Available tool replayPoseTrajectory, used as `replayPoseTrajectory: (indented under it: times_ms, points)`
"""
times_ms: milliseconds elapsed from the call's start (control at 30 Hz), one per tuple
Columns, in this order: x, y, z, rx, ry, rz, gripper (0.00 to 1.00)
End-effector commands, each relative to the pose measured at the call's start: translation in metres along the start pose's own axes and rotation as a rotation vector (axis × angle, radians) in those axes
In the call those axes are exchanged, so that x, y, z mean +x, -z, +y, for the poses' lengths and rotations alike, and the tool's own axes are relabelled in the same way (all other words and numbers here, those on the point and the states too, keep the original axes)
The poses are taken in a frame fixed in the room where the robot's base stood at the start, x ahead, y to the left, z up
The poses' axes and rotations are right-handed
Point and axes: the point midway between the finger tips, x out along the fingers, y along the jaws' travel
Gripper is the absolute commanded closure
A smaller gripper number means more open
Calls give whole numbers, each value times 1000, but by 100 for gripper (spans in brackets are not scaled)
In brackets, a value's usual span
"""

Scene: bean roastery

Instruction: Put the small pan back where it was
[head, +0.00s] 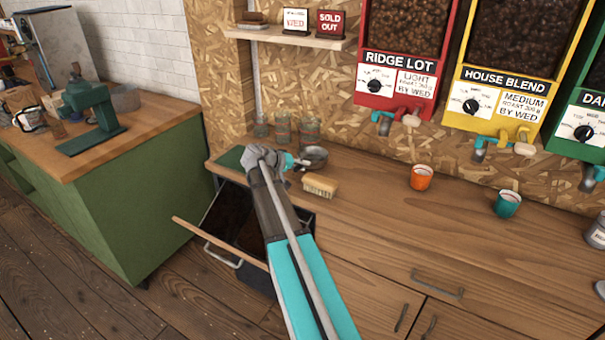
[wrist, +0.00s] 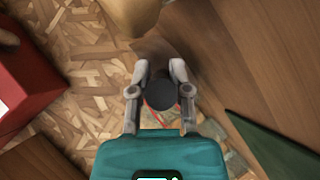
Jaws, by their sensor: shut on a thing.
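The small pan (head: 315,155), round and grey metal, shows in the head view just right of my gripper (head: 291,162), over the back left of the wooden counter. My gripper is shut on it. In the wrist view, my gripper's two fingers (wrist: 160,78) close around a dark round part (wrist: 162,96), which I take to be part of the pan. I cannot tell whether the pan touches the counter.
Glass jars (head: 283,128) stand behind, and a green mat (head: 230,157) lies left. A drawer (head: 235,255) is open below. Orange (head: 421,177) and teal (head: 507,204) cups stand right. The counter's front middle is clear.

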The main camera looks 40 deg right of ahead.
Motion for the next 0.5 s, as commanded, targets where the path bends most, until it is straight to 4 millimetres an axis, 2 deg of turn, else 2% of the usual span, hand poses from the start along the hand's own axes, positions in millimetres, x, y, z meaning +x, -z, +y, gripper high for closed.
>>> replayPoseTrajectory:
  times_ms: [133, 500]
  points:
    - [6, -5, -10, 0, -1, 0, 100]
    - [6, -5, -11, 0, -1, 0, 100]
